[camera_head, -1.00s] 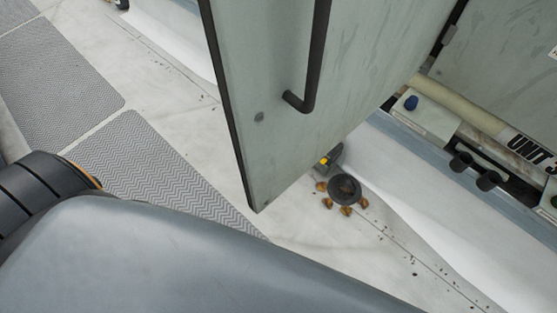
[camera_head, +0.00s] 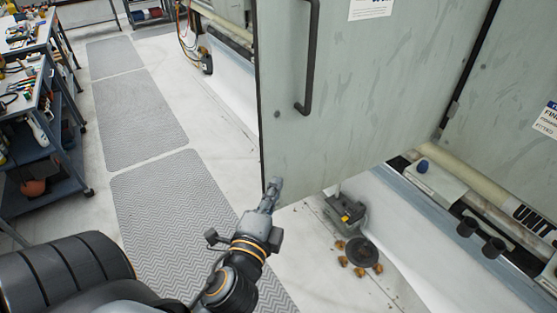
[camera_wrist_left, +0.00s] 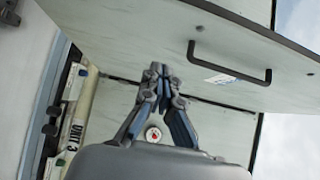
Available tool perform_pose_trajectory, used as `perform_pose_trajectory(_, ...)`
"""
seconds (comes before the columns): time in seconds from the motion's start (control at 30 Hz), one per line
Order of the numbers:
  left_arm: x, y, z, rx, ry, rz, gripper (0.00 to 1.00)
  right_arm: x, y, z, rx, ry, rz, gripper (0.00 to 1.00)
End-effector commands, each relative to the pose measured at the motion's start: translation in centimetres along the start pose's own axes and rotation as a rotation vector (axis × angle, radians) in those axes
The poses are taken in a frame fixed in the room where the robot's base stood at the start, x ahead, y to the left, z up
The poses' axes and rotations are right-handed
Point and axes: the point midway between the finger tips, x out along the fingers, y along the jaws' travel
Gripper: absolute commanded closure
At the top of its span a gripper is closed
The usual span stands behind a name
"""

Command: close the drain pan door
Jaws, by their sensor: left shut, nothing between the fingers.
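The drain pan door (camera_head: 350,100) is a grey-green panel with a black bar handle (camera_head: 308,60). It stands swung open, its hinge edge on the right beside the unit. My left gripper (camera_head: 275,185) is shut and empty at the door's lower free corner. It overlaps the corner in the head view; I cannot tell if it touches. In the left wrist view the closed fingers (camera_wrist_left: 160,72) point toward the door (camera_wrist_left: 225,45), and the handle (camera_wrist_left: 235,78) lies to their right. My right gripper is not in view.
Below the door are a small grey device (camera_head: 345,212) and a dark round drain (camera_head: 362,252) with brown bits around it. A pipe (camera_head: 470,180) runs along the unit's base. Shelved carts (camera_head: 40,150) stand left. Grey mats (camera_head: 180,200) cover the clear walkway.

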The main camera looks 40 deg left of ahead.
Motion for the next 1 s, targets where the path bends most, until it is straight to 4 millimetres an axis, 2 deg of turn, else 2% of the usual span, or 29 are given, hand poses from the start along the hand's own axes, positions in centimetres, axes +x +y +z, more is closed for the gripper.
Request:
perform_pose_trajectory(0.1,0.1,-0.9,0.3,0.005,-0.008,-0.021,1.0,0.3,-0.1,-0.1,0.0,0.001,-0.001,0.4)
perform_pose_trajectory(0.27,1.4,-0.7,0.3,0.004,-0.007,-0.025,1.0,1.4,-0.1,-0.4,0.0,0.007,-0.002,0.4)
perform_pose_trajectory(0.43,3.5,-0.6,0.3,0.004,-0.007,-0.026,1.0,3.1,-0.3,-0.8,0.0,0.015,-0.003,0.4)
perform_pose_trajectory(0.77,7.2,-0.6,0.2,0.003,-0.005,-0.023,1.0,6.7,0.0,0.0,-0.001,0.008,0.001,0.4)
perform_pose_trajectory(0.8,7.8,-0.8,0.3,0.005,-0.006,-0.021,1.0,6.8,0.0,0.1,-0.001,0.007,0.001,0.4)
perform_pose_trajectory(0.83,8.5,-1.3,0.3,0.007,-0.007,-0.017,1.0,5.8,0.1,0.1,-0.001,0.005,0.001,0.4)
perform_pose_trajectory(0.9,9.9,-1.4,0.3,0.007,-0.008,-0.017,1.0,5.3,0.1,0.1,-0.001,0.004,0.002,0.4)
perform_pose_trajectory(1.0,11.1,-1.3,1.5,0.011,-0.008,-0.015,1.0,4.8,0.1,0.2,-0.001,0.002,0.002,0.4)
